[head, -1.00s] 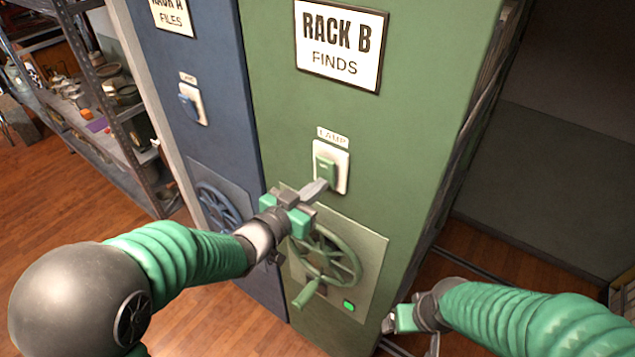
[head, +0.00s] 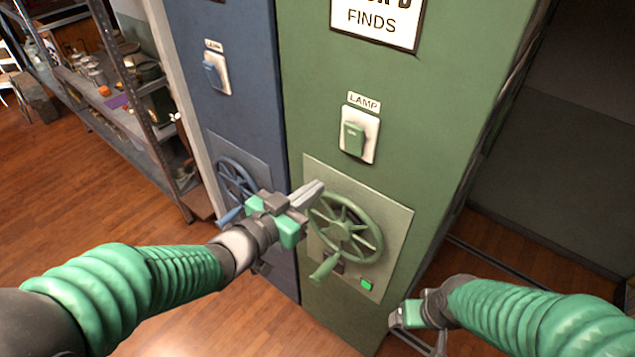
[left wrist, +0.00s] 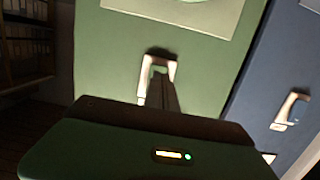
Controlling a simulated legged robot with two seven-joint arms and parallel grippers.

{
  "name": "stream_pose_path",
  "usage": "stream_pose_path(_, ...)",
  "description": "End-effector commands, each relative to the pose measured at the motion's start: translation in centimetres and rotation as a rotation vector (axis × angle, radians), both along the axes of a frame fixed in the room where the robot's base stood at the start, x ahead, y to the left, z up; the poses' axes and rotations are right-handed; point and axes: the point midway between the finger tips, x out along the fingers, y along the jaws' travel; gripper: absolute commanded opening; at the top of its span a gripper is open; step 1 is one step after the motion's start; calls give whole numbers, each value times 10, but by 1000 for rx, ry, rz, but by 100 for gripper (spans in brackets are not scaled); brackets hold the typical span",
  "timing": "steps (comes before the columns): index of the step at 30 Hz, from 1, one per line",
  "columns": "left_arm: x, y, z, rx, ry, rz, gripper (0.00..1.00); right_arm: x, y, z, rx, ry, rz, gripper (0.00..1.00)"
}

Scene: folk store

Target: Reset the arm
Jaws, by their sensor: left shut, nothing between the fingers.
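My left gripper (head: 314,190) is shut and empty. It is in front of the green rack (head: 425,100), below and left of the lamp switch (head: 355,138), and apart from the switch. Its fingers overlap the upper left edge of the green handwheel (head: 345,228) in the head view; I cannot tell the gap in depth. In the left wrist view the lamp switch (left wrist: 158,72) shows just beyond the shut fingers. My right gripper (head: 408,315) is low at the right, in front of the rack's lower edge; its fingers are too unclear to tell their state.
The blue rack (head: 245,100), with its own switch (head: 215,72) and wheel (head: 236,180), stands directly left of the green one. A metal shelf (head: 120,125) with loose goods is at the far left. Wooden floor (head: 75,200) is clear at the left. A dark gap lies right of the green rack.

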Motion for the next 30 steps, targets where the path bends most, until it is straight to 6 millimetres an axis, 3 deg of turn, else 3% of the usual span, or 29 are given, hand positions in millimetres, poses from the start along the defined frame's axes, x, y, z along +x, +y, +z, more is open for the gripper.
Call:
stream_pose_path(7,-13,16,0,-6,-2,2,0,0,0,-4,0,0,0,82)
stream_pose_path(20,-9,16,-8,6,11,17,0,0,0,-7,0,0,1,82)
stream_pose_path(23,-5,37,-45,66,83,111,0,0,0,-23,0,0,0,82)
stream_pose_path(26,-9,82,-112,167,246,273,0,-1,0,-47,0,0,0,82)
stream_pose_path(29,-37,131,-188,268,484,428,0,-1,0,-72,0,0,0,82)
stream_pose_path(30,-56,145,-216,301,589,475,0,-1,0,-81,0,0,0,82)
